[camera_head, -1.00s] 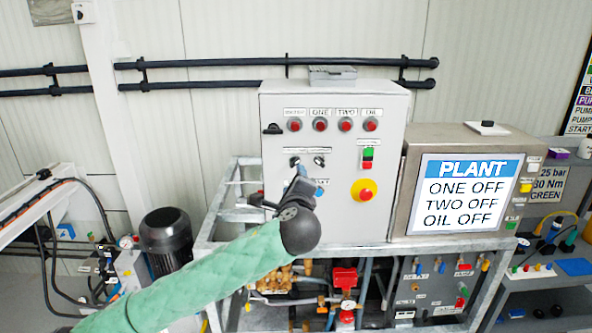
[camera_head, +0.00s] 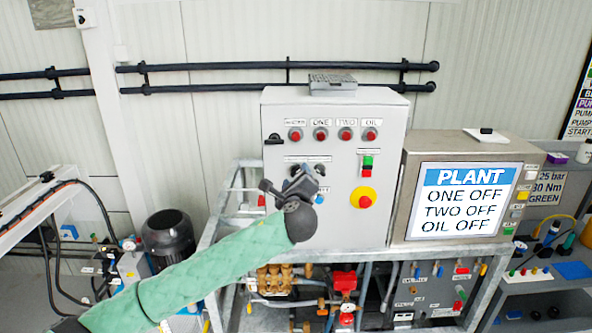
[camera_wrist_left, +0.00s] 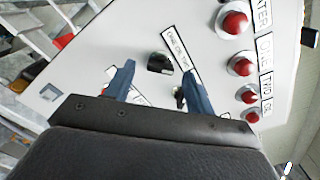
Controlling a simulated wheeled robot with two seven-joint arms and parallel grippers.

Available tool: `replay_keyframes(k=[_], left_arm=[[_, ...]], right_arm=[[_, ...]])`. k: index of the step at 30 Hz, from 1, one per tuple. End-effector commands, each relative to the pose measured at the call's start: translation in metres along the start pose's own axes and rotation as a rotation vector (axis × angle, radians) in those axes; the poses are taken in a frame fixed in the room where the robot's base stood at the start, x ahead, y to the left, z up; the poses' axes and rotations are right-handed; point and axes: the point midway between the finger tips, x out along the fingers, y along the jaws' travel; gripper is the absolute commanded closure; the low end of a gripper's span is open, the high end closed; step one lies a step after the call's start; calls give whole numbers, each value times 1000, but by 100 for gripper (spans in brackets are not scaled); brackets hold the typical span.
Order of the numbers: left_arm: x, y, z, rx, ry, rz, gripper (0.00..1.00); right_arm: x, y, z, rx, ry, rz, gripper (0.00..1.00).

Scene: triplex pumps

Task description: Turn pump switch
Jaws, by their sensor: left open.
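The grey control cabinet (camera_head: 372,225) stands on a metal frame in the head view. Its front has two dark rotary switches in the middle row; the right one (camera_head: 320,168) shows just above my left gripper (camera_head: 300,182). In the wrist view, one black switch (camera_wrist_left: 160,63) sits beyond and between the open, blue-grey fingertips of my left gripper (camera_wrist_left: 158,72), with nothing held. A second switch (camera_wrist_left: 180,98) is partly hidden by the right-hand finger. Contact with the panel cannot be told. The plant screen (camera_head: 468,200) reads ONE OFF, TWO OFF, OIL OFF.
A row of red lamps (camera_head: 346,134) runs along the cabinet top. A red-yellow emergency button (camera_head: 363,198) and a green-red push button (camera_head: 367,165) are right of my gripper. A black handle (camera_head: 273,139) sticks out at the cabinet's left. Pipes and valves fill the frame below.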

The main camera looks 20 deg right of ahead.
Motion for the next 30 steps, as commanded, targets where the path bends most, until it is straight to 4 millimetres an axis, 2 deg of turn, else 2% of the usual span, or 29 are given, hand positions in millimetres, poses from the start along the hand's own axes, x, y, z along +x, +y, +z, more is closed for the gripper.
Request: replay_keyframes(k=[6, 14, 21, 30], left_arm=[[12, 0, 0, 0, 0, 0, 45], [13, 0, 0, -1, 0, -1, 45], [13, 0, 0, -1, 0, 0, 90], [12, 2, -3, -28, 1, 0, 90]], right_arm=[[-8, 0, -1, 0, 0, 0, 64], [-7, -1, -2, 1, 0, -1, 64], [-7, -2, -2, 1, 1, -2, 64], [-1, -1, -1, 1, 1, -1, 64]])
